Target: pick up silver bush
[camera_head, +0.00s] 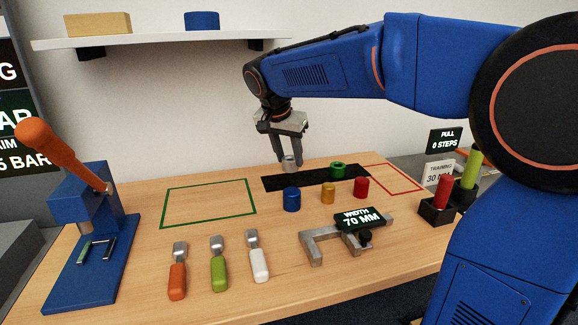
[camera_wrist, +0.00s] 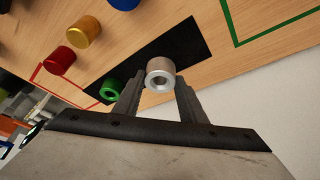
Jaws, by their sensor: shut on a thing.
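The silver bush (camera_head: 289,164) is a short hollow cylinder at the tips of my gripper (camera_head: 289,160). In the wrist view the silver bush (camera_wrist: 161,74) sits between the two fingertips, with its bore facing the camera. My gripper (camera_wrist: 158,90) is shut on it. It is over the black mat (camera_head: 272,183) at the back of the table. I cannot tell for sure whether the bush is lifted clear of the mat.
A green bush (camera_head: 338,170) is on the mat to the right. Blue (camera_head: 291,200), gold (camera_head: 328,194) and red (camera_head: 361,188) bushes stand in front. A caliper (camera_head: 345,236) and a blue press (camera_head: 92,235) are nearby. The green outline (camera_head: 209,184) is empty.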

